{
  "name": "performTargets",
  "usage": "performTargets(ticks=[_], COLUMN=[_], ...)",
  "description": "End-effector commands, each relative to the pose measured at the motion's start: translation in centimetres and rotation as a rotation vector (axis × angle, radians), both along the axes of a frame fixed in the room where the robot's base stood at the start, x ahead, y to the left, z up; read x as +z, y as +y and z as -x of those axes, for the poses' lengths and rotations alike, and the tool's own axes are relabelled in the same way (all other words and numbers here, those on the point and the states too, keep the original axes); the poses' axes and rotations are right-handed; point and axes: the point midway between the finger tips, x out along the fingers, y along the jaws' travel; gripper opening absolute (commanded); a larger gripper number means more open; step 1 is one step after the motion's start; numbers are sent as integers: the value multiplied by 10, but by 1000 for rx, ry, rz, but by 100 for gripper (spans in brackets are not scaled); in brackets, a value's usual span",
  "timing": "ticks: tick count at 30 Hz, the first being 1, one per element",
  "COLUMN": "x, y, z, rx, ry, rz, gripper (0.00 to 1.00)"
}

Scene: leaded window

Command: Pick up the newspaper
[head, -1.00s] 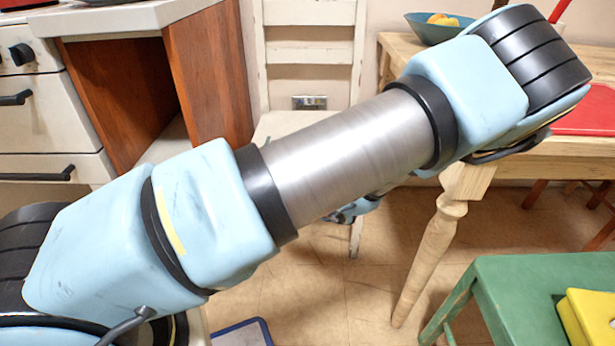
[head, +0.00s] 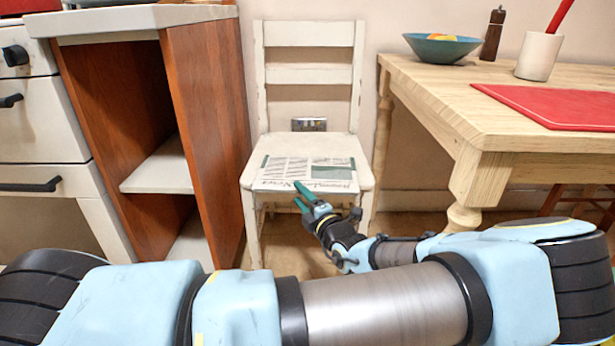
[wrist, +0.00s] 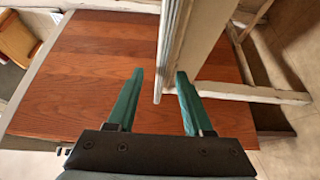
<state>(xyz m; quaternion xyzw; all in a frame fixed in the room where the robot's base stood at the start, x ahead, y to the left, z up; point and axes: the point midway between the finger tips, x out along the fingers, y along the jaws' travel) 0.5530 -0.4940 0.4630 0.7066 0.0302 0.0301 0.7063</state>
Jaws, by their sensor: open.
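The newspaper (head: 310,170) lies flat on the seat of the white chair (head: 308,75), its front edge at the front of the seat. My gripper (head: 299,196) is at that front edge, its green fingers apart, one above the other. In the wrist view my gripper (wrist: 160,73) is open. The thin layered edge of the newspaper (wrist: 171,45) shows between the finger lines, near the right finger, with the pale seat (wrist: 215,45) beyond it. I cannot tell whether a finger touches the paper.
A wooden cabinet (head: 205,120) stands close left of the chair. A wooden table (head: 440,105) stands at the right, with a blue bowl (head: 442,50), a red mat (head: 550,106) and a utensil pot (head: 538,57). The wall is behind the chair.

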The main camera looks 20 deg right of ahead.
Motion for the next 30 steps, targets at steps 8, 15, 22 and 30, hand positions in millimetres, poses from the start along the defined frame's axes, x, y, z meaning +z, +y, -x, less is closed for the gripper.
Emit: performTargets(ticks=[8,15,22,30], x=[-3,-2,-2,-2], y=[7,7,7,7], z=[-36,-39,-39,-38], rx=[3,1,2,2], ry=[0,0,0,0], rz=[0,1,1,1], gripper=[51,51,29,0])
